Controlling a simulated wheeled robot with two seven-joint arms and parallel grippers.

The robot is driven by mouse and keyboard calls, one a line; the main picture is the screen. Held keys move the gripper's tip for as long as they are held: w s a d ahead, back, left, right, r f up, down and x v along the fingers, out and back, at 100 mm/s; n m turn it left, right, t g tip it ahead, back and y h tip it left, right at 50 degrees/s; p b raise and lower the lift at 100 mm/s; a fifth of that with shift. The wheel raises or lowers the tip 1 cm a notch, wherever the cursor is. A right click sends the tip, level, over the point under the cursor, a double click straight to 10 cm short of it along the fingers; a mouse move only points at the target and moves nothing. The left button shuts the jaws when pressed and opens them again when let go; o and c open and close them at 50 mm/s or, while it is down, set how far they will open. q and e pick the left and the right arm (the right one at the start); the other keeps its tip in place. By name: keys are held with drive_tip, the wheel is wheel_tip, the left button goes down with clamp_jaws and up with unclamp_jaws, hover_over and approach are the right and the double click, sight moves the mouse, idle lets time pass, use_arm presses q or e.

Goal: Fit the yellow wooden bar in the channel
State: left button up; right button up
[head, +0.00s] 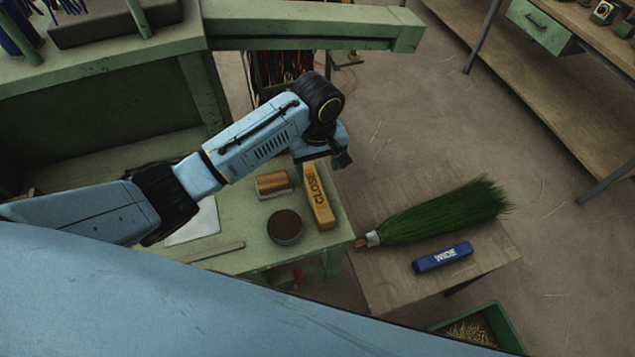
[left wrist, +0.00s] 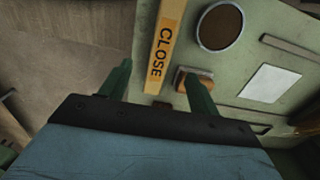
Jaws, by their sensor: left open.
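The yellow wooden bar (head: 318,196), marked CLOSE, lies on the green bench top near its right edge. In the left wrist view the bar (left wrist: 166,42) runs away from the camera, its near end in line with the gap between my fingers. My left gripper (head: 341,157) is over the bar's far end in the head view. It is open, with its two green fingers (left wrist: 158,72) apart and nothing held. I cannot make out for certain which feature is the channel. My right gripper is not in view.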

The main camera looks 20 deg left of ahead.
use_arm(q)
hover_over(315, 189)
drive_tip(key=f, duration=0.4)
drive_tip(key=shift+s+d+f, duration=0.2)
drive_tip(key=shift+d+f, duration=0.1)
drive_tip(key=shift+f, duration=0.4)
drive_tip(key=shift+a+f, duration=0.1)
drive_tip(key=shift+f, duration=0.5)
wheel_tip(315, 189, down, 4)
drive_tip(key=shift+w+a+r, duration=0.15)
drive_tip(key=shift+r, duration=0.1)
drive_tip(key=shift+f, duration=0.25)
drive_tip(key=c, duration=1.3)
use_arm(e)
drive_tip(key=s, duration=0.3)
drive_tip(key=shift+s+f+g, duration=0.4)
